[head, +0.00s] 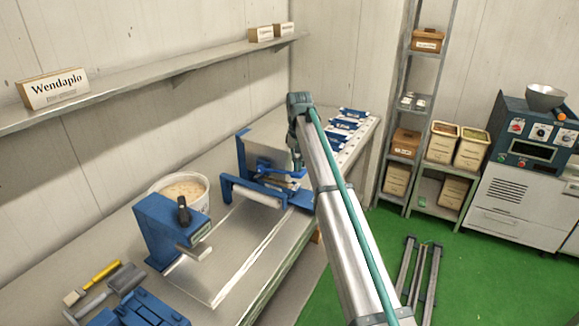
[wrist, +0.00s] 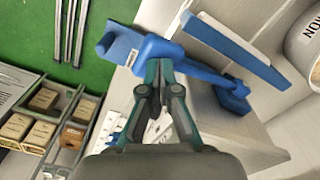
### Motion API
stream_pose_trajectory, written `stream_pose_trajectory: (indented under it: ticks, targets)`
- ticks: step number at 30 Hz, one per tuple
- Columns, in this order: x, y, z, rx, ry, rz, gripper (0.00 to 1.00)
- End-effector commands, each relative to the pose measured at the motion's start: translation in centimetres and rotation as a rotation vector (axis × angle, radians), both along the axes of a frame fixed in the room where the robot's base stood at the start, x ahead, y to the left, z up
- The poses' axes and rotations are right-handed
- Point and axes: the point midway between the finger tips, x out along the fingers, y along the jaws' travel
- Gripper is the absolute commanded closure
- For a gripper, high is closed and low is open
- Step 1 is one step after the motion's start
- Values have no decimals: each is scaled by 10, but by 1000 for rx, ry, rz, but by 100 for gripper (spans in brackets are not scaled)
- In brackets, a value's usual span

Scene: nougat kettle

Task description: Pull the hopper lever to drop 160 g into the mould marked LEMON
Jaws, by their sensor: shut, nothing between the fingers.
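My gripper (wrist: 159,66) is shut and empty in the wrist view. Its tips are in front of a blue machine part (wrist: 150,48); I cannot tell whether they touch it. In the head view my gripper (head: 297,160) points down beside the blue roller unit (head: 240,190) on the steel bench. A blue unit (head: 158,232) with a black-knobbed lever (head: 183,211) stands nearer on the bench; I cannot tell if this is the hopper lever. Several blue-and-white pieces (head: 345,125) lie at the bench's far end, their marks unreadable. No LEMON mark is legible.
A tub of pale mix (head: 182,188) stands behind the lever unit. Tools (head: 105,270) lie at the bench's near left. A wall shelf (head: 170,68) runs above. A metal rack (head: 405,130) and a control machine (head: 525,170) stand right. Some green floor (head: 370,250) is open.

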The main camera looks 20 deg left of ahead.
Motion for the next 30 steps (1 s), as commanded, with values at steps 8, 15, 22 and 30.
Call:
stream_pose_trajectory:
  ticks: [8,15,22,30]
  targets:
    - [0,0,29,0,0,0,100]
    - [0,0,50,0,0,0,100]
    - [0,0,57,0,0,0,100]
    - [0,0,56,0,0,0,100]
